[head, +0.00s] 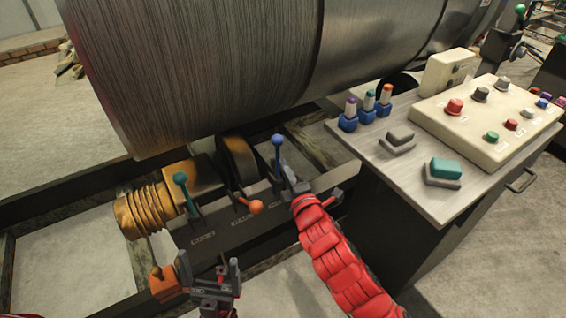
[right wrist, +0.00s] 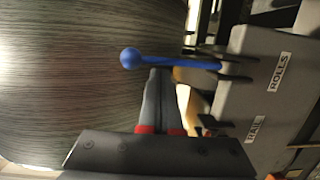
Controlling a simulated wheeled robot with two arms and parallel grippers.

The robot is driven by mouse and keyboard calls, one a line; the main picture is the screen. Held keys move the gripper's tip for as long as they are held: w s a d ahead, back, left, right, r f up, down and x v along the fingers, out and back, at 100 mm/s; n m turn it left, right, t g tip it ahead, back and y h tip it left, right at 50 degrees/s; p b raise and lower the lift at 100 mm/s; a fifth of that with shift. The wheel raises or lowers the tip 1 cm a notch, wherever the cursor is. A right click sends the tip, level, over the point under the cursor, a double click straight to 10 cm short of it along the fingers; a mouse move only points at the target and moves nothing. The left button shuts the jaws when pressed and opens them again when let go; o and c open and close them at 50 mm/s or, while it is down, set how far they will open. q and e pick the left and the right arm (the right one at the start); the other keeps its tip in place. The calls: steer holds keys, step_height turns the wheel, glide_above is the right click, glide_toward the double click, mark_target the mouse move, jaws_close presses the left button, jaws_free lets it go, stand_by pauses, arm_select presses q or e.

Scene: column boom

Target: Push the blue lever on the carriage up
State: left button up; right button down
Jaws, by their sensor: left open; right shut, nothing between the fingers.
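The blue lever (head: 277,152) stands about upright on the dark carriage box (head: 235,232), its ball knob at the top. In the right wrist view the blue lever (right wrist: 175,62) lies across the picture, knob to the left. My right gripper (head: 287,172) is shut and empty, just beside the lever's shaft. In the right wrist view its fingertips (right wrist: 159,72) come right up to the shaft; I cannot tell whether they touch it. My left gripper (head: 209,268) is open and empty, low in front of the carriage box.
A green lever (head: 181,183) stands upright and an orange lever (head: 252,206) leans down on the same box. A large metal roll (head: 215,70) hangs over the back. A control desk (head: 350,134) with buttons and switches stands to the right of my right arm.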

steer(key=v, duration=1)
steer(key=shift+s+d+f+p, duration=0.25)
steer(key=shift+s+d+p, duration=0.05)
steer(key=shift+s+p, duration=0.1)
